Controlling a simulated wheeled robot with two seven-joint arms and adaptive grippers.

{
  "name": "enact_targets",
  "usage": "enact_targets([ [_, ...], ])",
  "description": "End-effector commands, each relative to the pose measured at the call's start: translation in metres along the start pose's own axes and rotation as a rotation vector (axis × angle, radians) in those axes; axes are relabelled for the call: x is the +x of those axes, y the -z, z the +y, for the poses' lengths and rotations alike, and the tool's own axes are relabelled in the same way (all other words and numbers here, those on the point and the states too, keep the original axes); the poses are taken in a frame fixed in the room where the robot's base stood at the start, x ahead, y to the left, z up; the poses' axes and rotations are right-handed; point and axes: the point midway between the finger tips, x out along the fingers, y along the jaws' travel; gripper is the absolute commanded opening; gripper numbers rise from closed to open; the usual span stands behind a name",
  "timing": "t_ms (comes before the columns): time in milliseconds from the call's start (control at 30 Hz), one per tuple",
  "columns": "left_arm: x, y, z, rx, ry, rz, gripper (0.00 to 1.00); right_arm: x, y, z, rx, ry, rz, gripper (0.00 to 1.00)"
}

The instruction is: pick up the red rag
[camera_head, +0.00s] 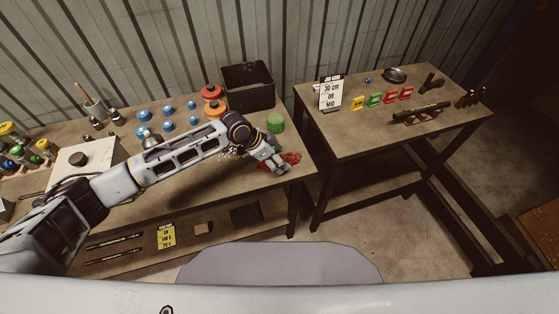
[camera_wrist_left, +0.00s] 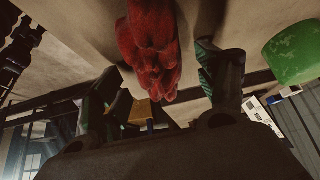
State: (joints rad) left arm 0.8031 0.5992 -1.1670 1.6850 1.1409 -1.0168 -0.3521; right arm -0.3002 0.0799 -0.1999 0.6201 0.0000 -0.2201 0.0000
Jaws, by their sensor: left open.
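The crumpled red rag (camera_head: 292,159) lies at the right front corner of the left workbench in the head view. My left gripper (camera_head: 279,166) is right at the rag and hides part of it. In the left wrist view the rag (camera_wrist_left: 150,45) hangs into the picture from the top, between the two spread fingers of my left gripper (camera_wrist_left: 165,90). The gripper is open, with visible room between the rag and the right finger. Whether the left finger touches the rag cannot be told. My right gripper is not in view.
A green cylinder (camera_head: 275,122) stands close behind the rag; it also shows in the left wrist view (camera_wrist_left: 295,52). A black bin (camera_head: 247,86) and orange-red round parts (camera_head: 212,98) stand farther back. A gap separates this bench from the right table (camera_head: 360,140).

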Motion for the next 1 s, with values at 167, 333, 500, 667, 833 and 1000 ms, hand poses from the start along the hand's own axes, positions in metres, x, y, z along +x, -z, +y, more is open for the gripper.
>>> enact_targets([
  [167, 0.000, 0.000, 0.000, 0.000, 0.000, 0.000, 0.54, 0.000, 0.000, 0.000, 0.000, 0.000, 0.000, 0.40],
  [333, 0.000, 0.000, 0.000, 0.000, 0.000, 0.000, 0.32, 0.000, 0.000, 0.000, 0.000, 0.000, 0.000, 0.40],
  [500, 0.000, 0.000, 0.000, 0.000, 0.000, 0.000, 0.23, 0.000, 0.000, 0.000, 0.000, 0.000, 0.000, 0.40],
  [667, -0.001, 0.001, 0.000, 0.000, 0.000, 0.000, 0.23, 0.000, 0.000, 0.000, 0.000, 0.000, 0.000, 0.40],
  [833, -0.006, 0.004, 0.000, 0.000, 0.000, 0.001, 0.23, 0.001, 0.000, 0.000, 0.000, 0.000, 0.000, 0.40],
  [1000, -0.021, 0.014, 0.000, 0.001, 0.001, 0.002, 0.23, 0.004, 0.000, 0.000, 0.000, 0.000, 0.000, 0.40],
])
